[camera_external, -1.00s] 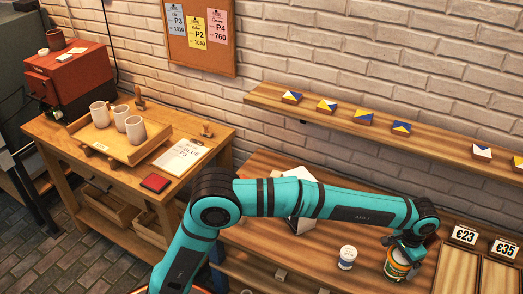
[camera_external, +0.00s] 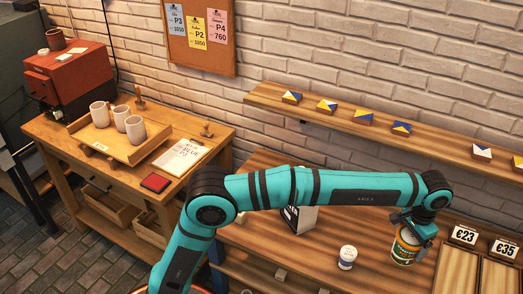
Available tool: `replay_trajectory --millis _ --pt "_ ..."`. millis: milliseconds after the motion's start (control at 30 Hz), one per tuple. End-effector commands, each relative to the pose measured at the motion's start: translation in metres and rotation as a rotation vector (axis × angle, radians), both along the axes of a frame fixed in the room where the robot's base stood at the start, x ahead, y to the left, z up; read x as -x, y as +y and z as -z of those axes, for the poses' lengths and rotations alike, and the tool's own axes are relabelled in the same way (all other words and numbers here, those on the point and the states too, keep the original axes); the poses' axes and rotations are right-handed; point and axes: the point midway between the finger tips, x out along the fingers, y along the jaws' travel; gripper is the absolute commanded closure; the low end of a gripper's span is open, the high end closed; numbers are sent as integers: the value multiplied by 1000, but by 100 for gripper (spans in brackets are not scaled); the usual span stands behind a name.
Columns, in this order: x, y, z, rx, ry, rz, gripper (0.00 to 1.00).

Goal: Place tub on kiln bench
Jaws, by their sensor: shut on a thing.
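The tub (camera_external: 404,247) is a small round container with a coloured label, green and orange on white. My gripper (camera_external: 411,232) is shut on it near its top, at the right end of the wooden table (camera_external: 262,242). The tub looks lifted a little off the table, though its underside is hard to make out.
A small white jar (camera_external: 347,257) stands left of the tub. A clipboard (camera_external: 182,156) and a red pad (camera_external: 155,183) lie on the bench, with little bare wood between. A white card stand (camera_external: 300,218) is behind my arm.

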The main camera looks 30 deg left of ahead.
Motion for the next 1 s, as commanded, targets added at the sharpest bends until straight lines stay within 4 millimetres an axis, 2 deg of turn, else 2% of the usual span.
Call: replay_trajectory --millis 167,367,700,1000 --pt "-17 17 -19 3 -2 -26 60" --pt "-56 60 -63 5 -4 -87 60" --pt "-112 152 -143 5 -4 -201 60" --pt "-143 242 -213 4 -5 -306 60"
